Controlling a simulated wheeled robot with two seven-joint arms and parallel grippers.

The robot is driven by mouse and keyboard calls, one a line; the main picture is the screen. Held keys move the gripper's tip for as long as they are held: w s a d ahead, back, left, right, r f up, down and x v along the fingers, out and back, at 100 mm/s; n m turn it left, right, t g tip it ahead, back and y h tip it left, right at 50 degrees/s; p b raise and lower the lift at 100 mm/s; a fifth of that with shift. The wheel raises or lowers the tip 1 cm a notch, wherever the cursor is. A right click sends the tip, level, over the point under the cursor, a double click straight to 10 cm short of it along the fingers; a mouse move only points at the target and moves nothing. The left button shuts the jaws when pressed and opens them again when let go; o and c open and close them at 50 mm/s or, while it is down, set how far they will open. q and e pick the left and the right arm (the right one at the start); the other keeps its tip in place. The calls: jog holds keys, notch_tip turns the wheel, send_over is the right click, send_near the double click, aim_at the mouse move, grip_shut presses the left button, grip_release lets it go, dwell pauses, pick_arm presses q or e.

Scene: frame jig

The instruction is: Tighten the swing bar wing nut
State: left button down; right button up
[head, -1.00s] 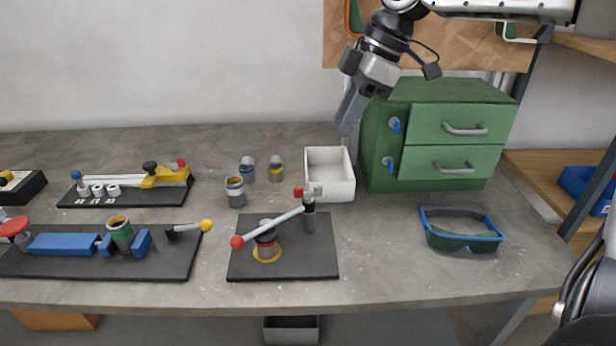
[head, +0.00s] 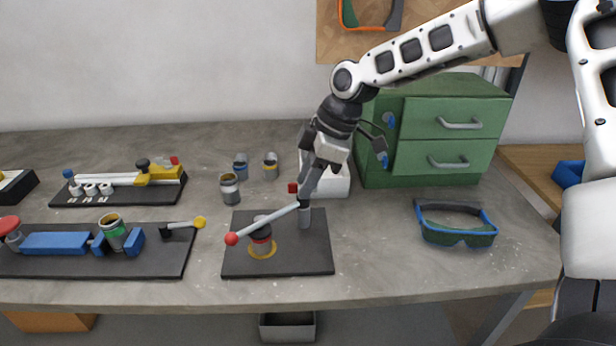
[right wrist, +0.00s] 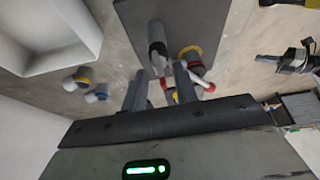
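The swing bar (head: 272,221) is a pale bar with a red ball at its front left end. It lies over a grey and red cylinder (head: 261,243) in a yellow ring on a black plate (head: 292,263). Its other end meets an upright dark post (head: 305,218), also seen in the right wrist view (right wrist: 156,42). A red piece (head: 292,188) shows beside the post top. My right gripper (head: 306,197) points down at the post top, its fingers apart in the right wrist view (right wrist: 158,90). The wing nut is not clearly visible behind the fingers. My left gripper is out of view.
A white bin (head: 335,184) stands just behind my right gripper, before a green drawer cabinet (head: 430,170). Goggles (head: 455,225) lie to the right. Small cans (head: 230,189) stand behind the plate. Another black fixture plate (head: 150,262) lies left.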

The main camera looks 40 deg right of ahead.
grip_shut()
